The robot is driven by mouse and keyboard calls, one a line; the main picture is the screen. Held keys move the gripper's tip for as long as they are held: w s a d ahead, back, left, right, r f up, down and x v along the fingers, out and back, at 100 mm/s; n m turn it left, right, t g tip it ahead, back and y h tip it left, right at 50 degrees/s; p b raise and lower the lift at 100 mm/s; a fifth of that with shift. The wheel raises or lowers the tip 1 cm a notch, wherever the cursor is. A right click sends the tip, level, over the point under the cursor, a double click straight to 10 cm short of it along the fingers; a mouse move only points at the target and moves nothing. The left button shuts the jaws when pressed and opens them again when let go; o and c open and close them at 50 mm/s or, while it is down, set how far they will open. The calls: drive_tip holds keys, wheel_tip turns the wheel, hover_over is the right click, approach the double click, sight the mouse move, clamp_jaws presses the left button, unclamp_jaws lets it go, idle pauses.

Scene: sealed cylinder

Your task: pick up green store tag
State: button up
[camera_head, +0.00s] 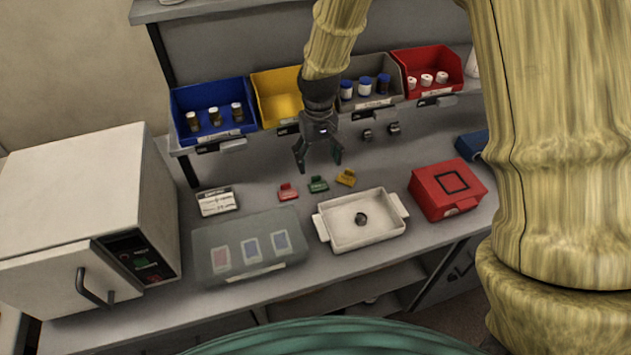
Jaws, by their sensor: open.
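A small green tag (318,185) lies on the grey bench, between a red tag (288,192) on its left and a yellow tag (346,178) on its right. My gripper (319,168) points down above and behind the green tag. Its two dark fingers are spread, with nothing between them. The fingertips look close to the tag in the picture, but the exact height above the bench is hard to tell. The green tag is fully in view.
A white tray (326,234) with a small dark round object, a translucent box (212,270) and a red box (430,208) stand in front. Blue (180,102), yellow (266,96), grey and red (408,58) bins line the shelf behind. A white oven-like cabinet (70,200) stands left.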

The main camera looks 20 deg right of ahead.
sight(320, 190)
drive_tip(key=f, duration=0.1)
drive_tip(key=f+p, duration=0.1)
drive_tip(key=f, duration=0.2)
drive_tip(key=shift+s+d+f, duration=0.1)
drive_tip(key=shift+d+f, duration=0.15)
drive_tip(key=shift+f, duration=0.05)
drive_tip(key=shift+s+f+p, duration=0.15)
drive_tip(key=shift+f+p, duration=0.15)
drive_tip(key=shift+p, duration=0.1)
drive_tip(key=shift+f+p, duration=1.2)
drive_tip(key=shift+f, duration=1.3)
drive_tip(key=c, duration=0.9)
